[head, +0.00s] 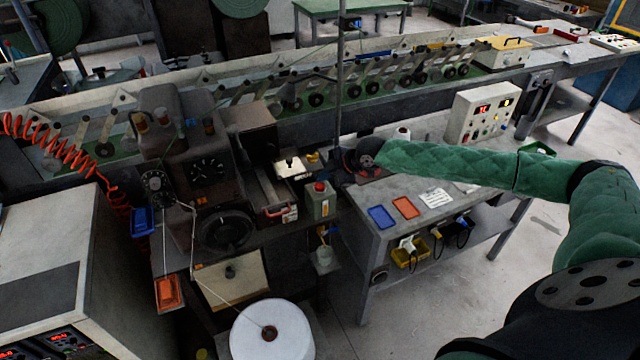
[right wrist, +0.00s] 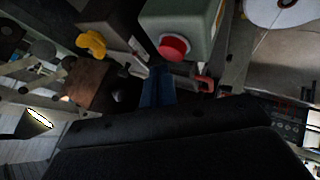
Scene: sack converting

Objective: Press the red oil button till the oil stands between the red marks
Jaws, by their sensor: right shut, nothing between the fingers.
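The red oil button (head: 319,187) is a round cap on top of a small grey-green oil box (head: 317,205) at the front edge of the machine. A small light strip shows on the box's front; the oil level and red marks are too small to tell. My right gripper (head: 345,160) is shut and empty, behind and to the right of the button, apart from it. In the right wrist view the red button (right wrist: 174,47) and box (right wrist: 190,18) lie just beyond the blue fingertips (right wrist: 159,72). My left gripper is not in view.
The dark sewing machine (head: 190,160) stands left of the box. A red-handled part (head: 280,212) sits close beside it. The right table (head: 375,240) carries blue and red trays and a control box (head: 478,115). A white thread cone (head: 271,330) stands in front.

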